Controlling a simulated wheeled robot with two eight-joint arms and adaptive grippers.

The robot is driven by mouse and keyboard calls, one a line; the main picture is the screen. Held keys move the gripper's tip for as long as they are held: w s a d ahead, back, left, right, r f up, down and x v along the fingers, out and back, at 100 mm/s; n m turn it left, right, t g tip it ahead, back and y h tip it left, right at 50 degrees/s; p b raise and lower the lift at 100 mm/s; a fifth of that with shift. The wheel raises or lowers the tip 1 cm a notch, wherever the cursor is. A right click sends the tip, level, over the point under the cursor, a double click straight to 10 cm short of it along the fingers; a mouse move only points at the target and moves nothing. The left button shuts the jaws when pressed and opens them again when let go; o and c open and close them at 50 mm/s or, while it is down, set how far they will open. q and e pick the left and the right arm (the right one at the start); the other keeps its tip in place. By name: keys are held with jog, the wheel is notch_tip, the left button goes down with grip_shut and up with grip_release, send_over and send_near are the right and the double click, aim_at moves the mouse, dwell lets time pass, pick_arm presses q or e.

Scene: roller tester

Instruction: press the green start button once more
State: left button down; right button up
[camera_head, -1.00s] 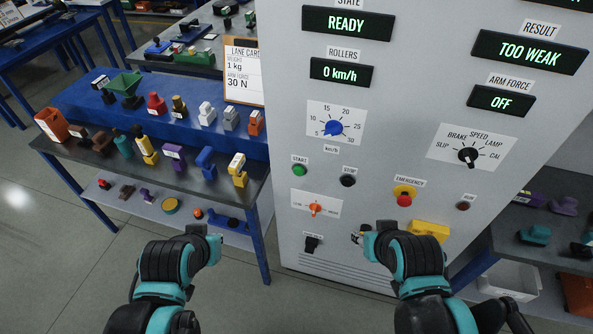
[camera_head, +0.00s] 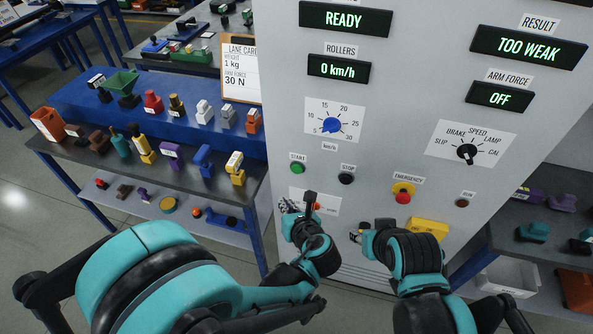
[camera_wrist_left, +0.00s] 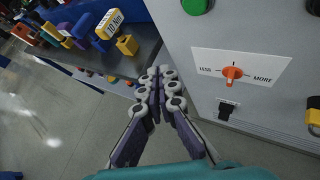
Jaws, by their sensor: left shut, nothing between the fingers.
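The green start button (camera_head: 298,168) is on the grey cabinet's front, under a START label. It also shows at the top of the left wrist view (camera_wrist_left: 196,5). My left gripper (camera_head: 296,205) is in front of the cabinet, below the start button and apart from it. In the left wrist view its fingers (camera_wrist_left: 160,72) are together with nothing between them. My right gripper (camera_head: 361,238) is low in front of the cabinet, left of a yellow part; its fingers are small and partly hidden by my arm.
The black stop button (camera_head: 346,178) is right of the start button. An orange less-more knob (camera_wrist_left: 232,73) sits below it, partly covered by my left gripper in the head view. The red emergency button (camera_head: 403,196) is further right. A bench with coloured parts (camera_head: 75,152) stands left.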

aim_at(297, 169)
pick_arm(q)
jog(key=shift+w, duration=0.1)
dwell(0.3)
jog(key=w+d, duration=0.2)
jog(key=w, duration=0.6)
jog(key=shift+d, duration=0.35)
jog(key=shift+w, duration=0.2)
dwell(1.0)
jog(key=shift+w+d, duration=0.15)
jog(key=shift+w, duration=0.15)
